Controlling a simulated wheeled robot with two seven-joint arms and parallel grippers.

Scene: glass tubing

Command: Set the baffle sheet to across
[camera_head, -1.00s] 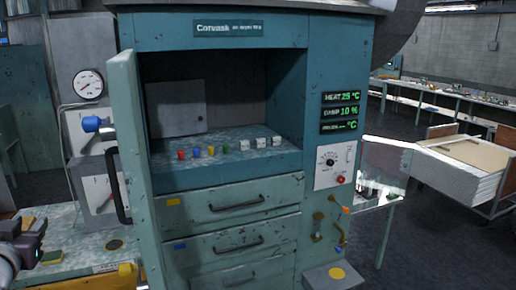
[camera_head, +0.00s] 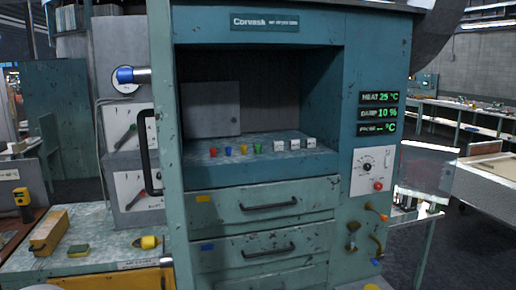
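A flat grey sheet (camera_head: 211,109) with a small dark knob near its right edge stands upright at the back left inside the open chamber of the teal Corvask cabinet (camera_head: 265,180). I take it to be the baffle sheet, but no label on it is readable. It covers only the left part of the chamber's back. The cabinet door (camera_head: 166,150) stands open at the left, seen nearly edge-on, with a dark handle (camera_head: 148,140).
Coloured pegs (camera_head: 243,149) and white blocks (camera_head: 294,146) stand on the chamber floor. A bench (camera_head: 85,250) holds small items. A clear panel (camera_head: 425,167) is at right.

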